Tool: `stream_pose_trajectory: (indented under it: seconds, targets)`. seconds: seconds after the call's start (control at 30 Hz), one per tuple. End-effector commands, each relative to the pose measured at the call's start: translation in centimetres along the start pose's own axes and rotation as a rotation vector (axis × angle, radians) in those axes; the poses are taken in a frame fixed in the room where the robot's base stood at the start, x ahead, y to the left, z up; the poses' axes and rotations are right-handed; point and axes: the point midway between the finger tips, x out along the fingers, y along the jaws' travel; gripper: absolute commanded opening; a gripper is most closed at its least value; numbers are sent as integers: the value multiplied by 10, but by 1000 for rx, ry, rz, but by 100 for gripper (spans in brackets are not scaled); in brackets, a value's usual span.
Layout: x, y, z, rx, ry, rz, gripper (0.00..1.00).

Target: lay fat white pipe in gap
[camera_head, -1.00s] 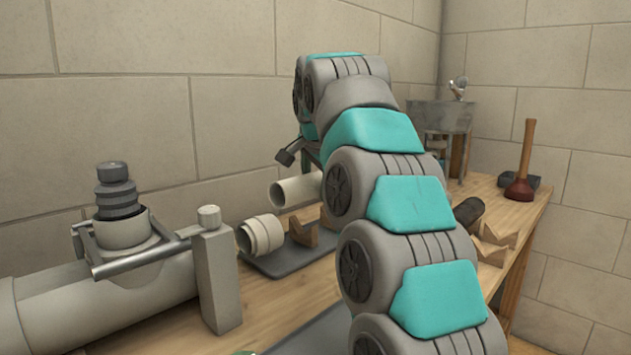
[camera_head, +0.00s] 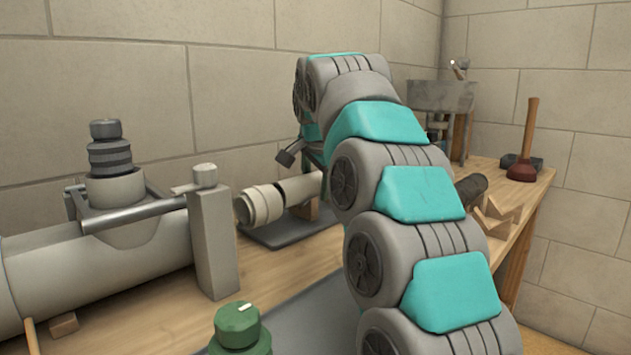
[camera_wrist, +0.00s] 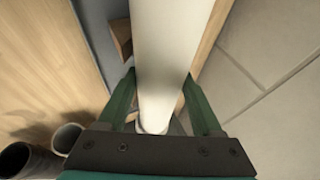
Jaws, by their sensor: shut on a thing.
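The fat white pipe (camera_head: 300,188) is in the head view, behind my arm, which hides its right part. Its left end meets or nearly meets the pale coupling (camera_head: 260,205); I cannot tell if they touch. A wooden cradle (camera_head: 308,210) shows below the pipe. In the wrist view the pipe (camera_wrist: 170,50) runs lengthwise between the green fingers of my gripper (camera_wrist: 157,95), which is shut on it. A wooden block (camera_wrist: 118,28) sits beside the pipe there. My gripper is hidden in the head view.
A large grey pipe (camera_head: 110,270) with a clamp and upright post (camera_head: 213,245) stands at the left. A green knob (camera_head: 238,325) is in front. A plunger (camera_head: 525,150), a dark pipe (camera_head: 470,188) and a grey sink (camera_head: 440,95) are at the right. The wall is close behind.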

Motion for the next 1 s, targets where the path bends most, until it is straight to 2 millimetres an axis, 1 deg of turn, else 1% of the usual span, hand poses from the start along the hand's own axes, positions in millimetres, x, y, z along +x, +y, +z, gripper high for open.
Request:
stream_pose_trajectory:
  seconds: [0.33,0.37,0.6,0.63,0.87,1.0]
  targets:
    - [2,1,1,0,0,0,5]
    - [2,1,1,0,0,0,70]
    - [2,1,1,-1,0,0,97]
    - [2,1,1,-1,0,0,100]
    - [2,1,1,-1,0,1,100]
    - [-4,1,0,0,1,0,100]
